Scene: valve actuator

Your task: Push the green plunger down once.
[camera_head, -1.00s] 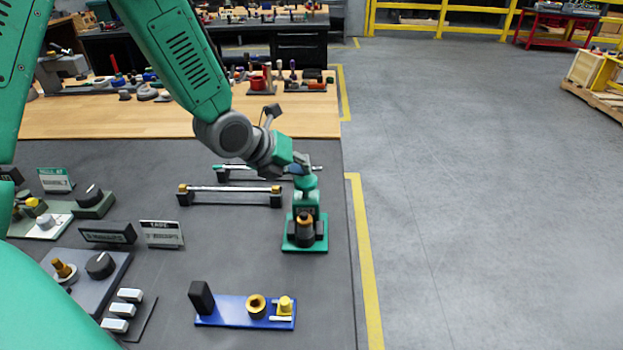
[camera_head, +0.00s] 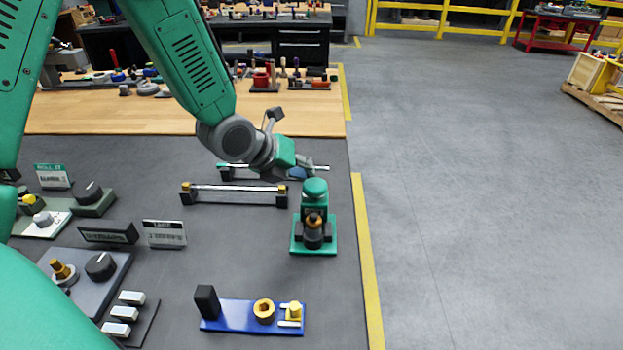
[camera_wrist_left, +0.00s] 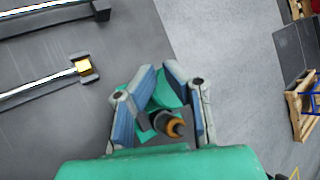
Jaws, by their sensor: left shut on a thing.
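The green plunger (camera_head: 315,187) is a round green cap on a short upright unit with a green square base (camera_head: 301,248) and a dark and amber cylinder at its front. It stands upright near the right edge of the grey mat. My left gripper (camera_head: 299,172) is at the cap's upper left in the head view. In the left wrist view its two blue-padded fingers (camera_wrist_left: 160,80) lean inward on either side of the green cap (camera_wrist_left: 165,92), closed on it. The fingertip contact is partly hidden in the head view. My right gripper is in neither view.
Two metal bars on dark supports (camera_head: 238,188) lie left of the plunger unit. A blue plate (camera_head: 235,314) with a brass ring is in front. Knob panels (camera_head: 88,275) and signs stand at left. The mat's right edge is close to the unit.

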